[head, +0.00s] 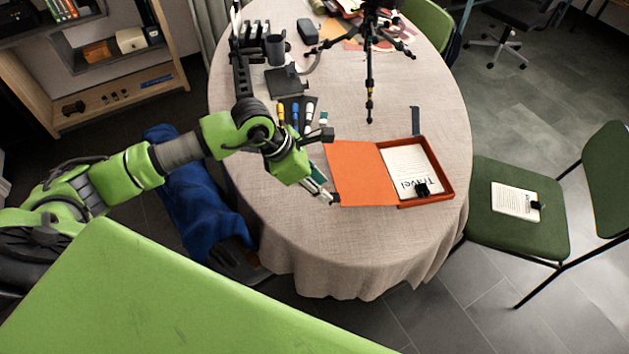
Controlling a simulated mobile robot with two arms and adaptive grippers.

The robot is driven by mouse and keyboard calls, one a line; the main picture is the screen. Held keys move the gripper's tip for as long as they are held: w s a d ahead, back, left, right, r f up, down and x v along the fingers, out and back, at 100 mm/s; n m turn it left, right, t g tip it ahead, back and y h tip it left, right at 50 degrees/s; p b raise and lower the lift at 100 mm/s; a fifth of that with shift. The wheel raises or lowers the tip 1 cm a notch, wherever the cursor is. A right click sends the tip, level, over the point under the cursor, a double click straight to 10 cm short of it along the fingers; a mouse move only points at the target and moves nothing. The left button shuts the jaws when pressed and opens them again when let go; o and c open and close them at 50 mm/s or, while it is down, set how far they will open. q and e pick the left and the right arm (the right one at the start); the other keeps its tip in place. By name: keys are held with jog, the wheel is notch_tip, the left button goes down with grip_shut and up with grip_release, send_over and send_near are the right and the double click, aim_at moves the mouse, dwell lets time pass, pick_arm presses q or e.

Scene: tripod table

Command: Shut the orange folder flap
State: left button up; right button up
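The orange folder (358,172) lies on the oval table with its flap open flat to the left. Its tray side on the right has a raised rim (449,190) and holds white sheets (405,165) printed "Travel" with a black clip (422,189). My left gripper (330,197) is at the near left corner of the flap, its fingertips close to the flap's left edge. I cannot tell whether the fingers touch or grip the flap. My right gripper is not in view.
A black tripod (370,70) stands behind the folder on the cloth-covered table (300,255). Markers (295,112) on a dark holder lie behind my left wrist. A green chair (510,225) with a clipped paper stands at right. The cloth in front of the folder is clear.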

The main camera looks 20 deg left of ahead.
pick_arm(q)
jog(key=shift+b+x, duration=1.8)
jog(key=shift+x, duration=0.35)
jog(key=shift+c, duration=0.3)
jog(key=c, duration=0.3)
jog(key=shift+d+r, duration=0.1)
